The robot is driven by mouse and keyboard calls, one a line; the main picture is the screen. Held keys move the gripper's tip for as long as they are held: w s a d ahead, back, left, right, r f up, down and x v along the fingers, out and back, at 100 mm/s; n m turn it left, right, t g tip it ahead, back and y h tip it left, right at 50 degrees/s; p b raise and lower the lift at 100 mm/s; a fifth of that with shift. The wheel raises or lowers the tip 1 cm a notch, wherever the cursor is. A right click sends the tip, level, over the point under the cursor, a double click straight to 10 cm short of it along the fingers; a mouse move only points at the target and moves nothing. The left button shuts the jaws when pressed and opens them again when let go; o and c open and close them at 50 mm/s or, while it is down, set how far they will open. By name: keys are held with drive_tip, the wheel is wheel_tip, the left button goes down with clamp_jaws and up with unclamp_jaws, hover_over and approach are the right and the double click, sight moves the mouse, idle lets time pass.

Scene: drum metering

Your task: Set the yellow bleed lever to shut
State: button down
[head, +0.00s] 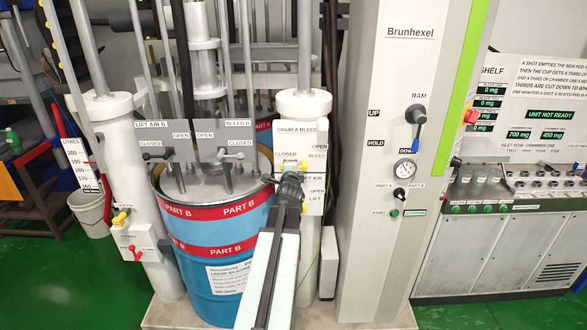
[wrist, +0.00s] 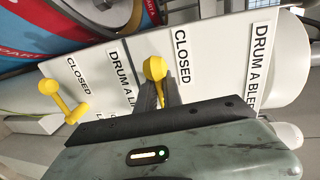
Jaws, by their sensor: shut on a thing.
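The yellow bleed lever (head: 289,164) is on the white panel (head: 312,190) headed "DRUM A BLEED", on the column right of the blue drum. In the wrist view its yellow knob (wrist: 155,68) shows at the dark fingers, beside the word "CLOSED". My gripper (head: 290,180) is shut on this lever; it also shows in the wrist view (wrist: 158,90). The fingers and my wrist hide part of the lever, so I cannot tell its exact setting. A second yellow lever (wrist: 62,102), at the "DRUM A LIFT AIR" label, stands apart from the fingers.
The tall white Brunhexel cabinet (head: 375,250) stands close on the right. Green floor (head: 470,318) shows at the right front.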

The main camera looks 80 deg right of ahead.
drive_tip(key=shift+w+a+f, duration=0.15)
drive_tip(key=shift+w+f, duration=0.05)
drive_tip(key=shift+w, duration=0.15)
drive_tip(key=c, duration=1.7)
unclamp_jaws()
drive_tip(key=shift+o, duration=1)
drive_tip(key=shift+a+r, duration=0.1)
drive_tip(key=shift+a, duration=0.05)
drive_tip(key=shift+w, duration=0.25)
drive_tip(key=shift+s, duration=0.2)
drive_tip(key=shift+r, duration=0.1)
